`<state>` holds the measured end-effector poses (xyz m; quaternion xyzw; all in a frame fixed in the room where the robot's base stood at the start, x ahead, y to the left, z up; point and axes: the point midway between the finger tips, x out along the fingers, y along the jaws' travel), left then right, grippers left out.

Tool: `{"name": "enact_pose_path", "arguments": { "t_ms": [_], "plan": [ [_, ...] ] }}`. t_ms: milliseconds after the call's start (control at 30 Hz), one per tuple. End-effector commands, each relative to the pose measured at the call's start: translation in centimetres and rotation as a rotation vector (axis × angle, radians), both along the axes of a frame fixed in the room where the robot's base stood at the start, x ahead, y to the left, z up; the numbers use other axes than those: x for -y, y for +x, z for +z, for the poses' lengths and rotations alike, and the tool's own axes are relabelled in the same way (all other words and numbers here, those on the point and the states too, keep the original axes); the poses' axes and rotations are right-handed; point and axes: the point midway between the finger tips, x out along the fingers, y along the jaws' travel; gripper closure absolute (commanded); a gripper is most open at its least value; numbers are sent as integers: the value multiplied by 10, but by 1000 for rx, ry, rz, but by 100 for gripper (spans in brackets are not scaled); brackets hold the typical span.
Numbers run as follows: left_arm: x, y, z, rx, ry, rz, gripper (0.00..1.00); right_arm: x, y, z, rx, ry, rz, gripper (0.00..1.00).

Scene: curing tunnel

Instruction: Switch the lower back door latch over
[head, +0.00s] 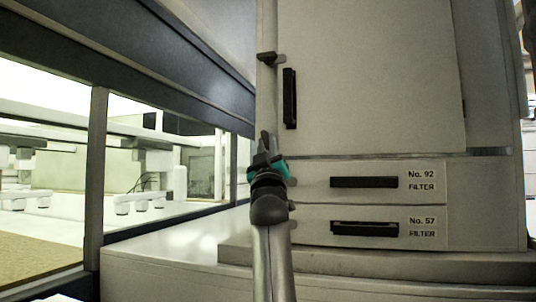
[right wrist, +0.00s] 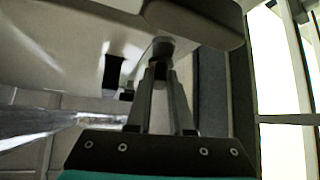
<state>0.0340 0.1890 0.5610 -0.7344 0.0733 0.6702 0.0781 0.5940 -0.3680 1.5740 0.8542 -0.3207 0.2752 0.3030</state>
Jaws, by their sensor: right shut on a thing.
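The tall pale cabinet door (head: 375,75) is closed in the head view, with a black vertical handle (head: 290,97) near its left edge. The upper latch (head: 266,57) is a dark lever lying about level at that edge. My right gripper (head: 265,143) is at the door's lower left corner and hides most of the lower latch there. In the right wrist view, my right gripper's fingers (right wrist: 161,75) close in on a dark stubby knob (right wrist: 162,48), which appears to belong to the lower latch. Its lever angle is not clear. My left gripper is not in view.
Two filter drawers, No. 92 (head: 425,181) and No. 57 (head: 425,217), sit below the door above a pale ledge (head: 390,262). A dark-framed window opening (head: 97,170) stands to the left, with white equipment beyond it.

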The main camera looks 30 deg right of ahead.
Motion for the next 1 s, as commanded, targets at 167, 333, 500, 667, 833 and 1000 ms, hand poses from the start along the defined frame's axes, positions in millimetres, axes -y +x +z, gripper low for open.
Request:
{"name": "enact_pose_path", "arguments": {
  "t_ms": [167, 333, 500, 667, 833, 1000],
  "plan": [
    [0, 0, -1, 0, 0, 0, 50, -3, 3, -1, 74, 74, 8, 100],
    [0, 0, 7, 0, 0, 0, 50, -4, 4, 0, 140, 130, 6, 100],
    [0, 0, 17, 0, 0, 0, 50, -4, 4, 1, 195, 175, 6, 100],
    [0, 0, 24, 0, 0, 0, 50, -4, 4, 1, 234, 205, 3, 100],
    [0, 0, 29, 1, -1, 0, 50, -4, 4, 1, 262, 225, 3, 100],
    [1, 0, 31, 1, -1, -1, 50, -3, 3, 1, 274, 233, 1, 100]
  ]
}}
